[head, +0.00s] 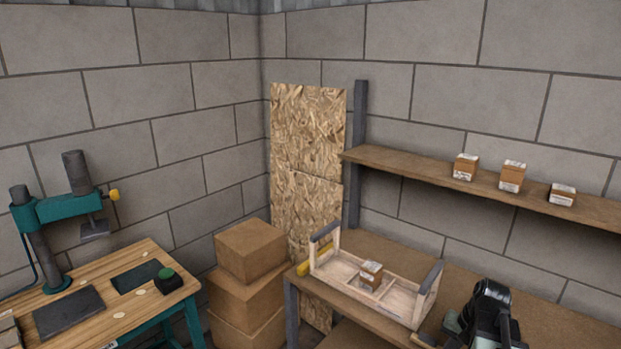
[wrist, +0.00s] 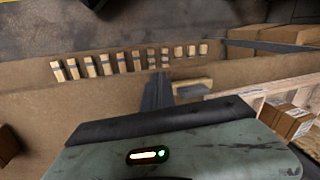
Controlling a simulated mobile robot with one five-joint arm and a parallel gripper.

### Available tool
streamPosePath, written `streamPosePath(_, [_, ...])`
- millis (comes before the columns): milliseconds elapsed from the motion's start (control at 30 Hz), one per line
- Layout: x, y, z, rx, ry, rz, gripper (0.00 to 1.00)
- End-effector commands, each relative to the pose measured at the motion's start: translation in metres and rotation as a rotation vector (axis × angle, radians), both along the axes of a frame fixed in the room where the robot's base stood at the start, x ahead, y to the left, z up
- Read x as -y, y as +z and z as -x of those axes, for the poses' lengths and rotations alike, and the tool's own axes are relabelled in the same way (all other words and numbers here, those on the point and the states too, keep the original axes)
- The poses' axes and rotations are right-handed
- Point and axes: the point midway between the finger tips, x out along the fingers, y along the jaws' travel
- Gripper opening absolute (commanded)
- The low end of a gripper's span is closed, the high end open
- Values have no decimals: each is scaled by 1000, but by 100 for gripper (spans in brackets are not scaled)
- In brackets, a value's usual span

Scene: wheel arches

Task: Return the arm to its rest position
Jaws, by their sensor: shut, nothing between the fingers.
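My gripper (wrist: 158,94) shows in the wrist view as dark fingers closed together, with nothing between them. Its fingertips are over the brown bench (wrist: 105,95), clear of the wooden tray (wrist: 258,98) at the right. In the head view my dark arm is folded at the bottom right, beside the right end of the tray (head: 405,303); the fingers cannot be made out there. A small cardboard box (head: 371,273) sits in the tray, and a box also shows in the wrist view (wrist: 290,121).
Several small boxes (head: 512,176) stand on the wall shelf (head: 400,165) above the bench. Stacked cartons (head: 250,252) stand left of the bench. A wooden table (head: 150,262) with a green press (head: 55,212) is at the left. Several pale blocks (wrist: 122,62) lie in a row in the wrist view.

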Motion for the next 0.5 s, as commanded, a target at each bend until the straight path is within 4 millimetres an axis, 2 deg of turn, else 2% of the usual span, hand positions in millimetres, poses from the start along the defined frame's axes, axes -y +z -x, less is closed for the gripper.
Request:
streamPosePath(267, [-97,-2,-3,-37,239,92,0])
streamPosePath(400, [-158,-2,3,-55,399,160,0])
streamPosePath(500, [-189,-2,10,-63,487,200,0])
